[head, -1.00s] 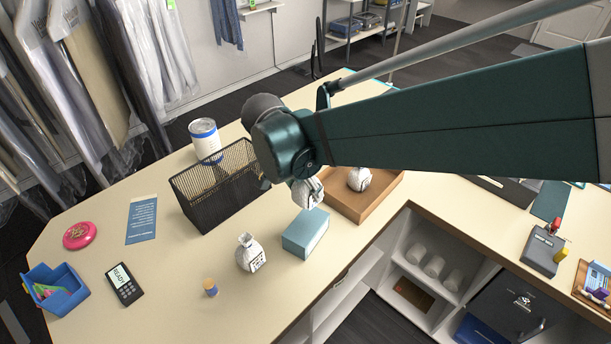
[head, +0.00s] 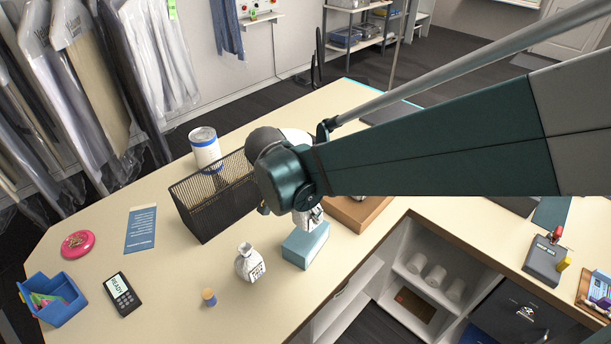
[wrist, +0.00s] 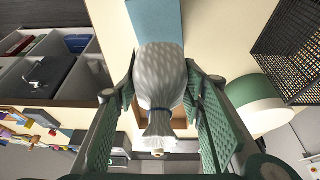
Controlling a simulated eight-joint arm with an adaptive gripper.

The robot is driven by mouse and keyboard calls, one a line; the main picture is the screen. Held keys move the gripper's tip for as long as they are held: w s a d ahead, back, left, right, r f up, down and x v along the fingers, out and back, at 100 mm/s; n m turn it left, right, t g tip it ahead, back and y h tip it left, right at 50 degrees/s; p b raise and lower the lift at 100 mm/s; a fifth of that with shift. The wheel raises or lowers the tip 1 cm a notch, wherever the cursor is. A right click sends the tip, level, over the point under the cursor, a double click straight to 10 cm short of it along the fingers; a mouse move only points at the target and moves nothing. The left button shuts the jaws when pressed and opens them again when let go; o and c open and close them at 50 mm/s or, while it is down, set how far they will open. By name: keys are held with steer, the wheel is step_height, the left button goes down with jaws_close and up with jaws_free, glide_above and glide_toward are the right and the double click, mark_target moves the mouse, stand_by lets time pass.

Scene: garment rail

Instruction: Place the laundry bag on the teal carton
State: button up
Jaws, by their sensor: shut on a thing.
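My gripper (wrist: 160,88) is shut on a white laundry bag (wrist: 158,72), with one green padded finger on each side of it in the wrist view. The bag has a dark blue tie around its neck. In the head view the held bag (head: 309,219) shows partly below my wrist, right at the top of the teal carton (head: 306,246). I cannot tell whether bag and carton touch. The carton's flat top also shows past the bag in the wrist view (wrist: 156,18). My wrist hides most of the gripper in the head view.
A second white bag (head: 247,264) and a small cork-topped bottle (head: 209,297) stand left of the carton. A black mesh basket (head: 205,205) is close behind left. A wooden tray (head: 368,214) lies right of the carton, partly behind my arm. The counter's front edge is near.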

mark_target(299, 211)
steer(key=shift+f, duration=0.6)
steer(key=shift+f, duration=2.1)
steer(key=shift+f+b, duration=0.15)
steer(key=shift+b, duration=0.2)
steer(key=o, duration=1)
steer(key=shift+r, duration=0.2)
steer(key=shift+p+v, duration=0.65)
steer(key=shift+v, duration=5.35)
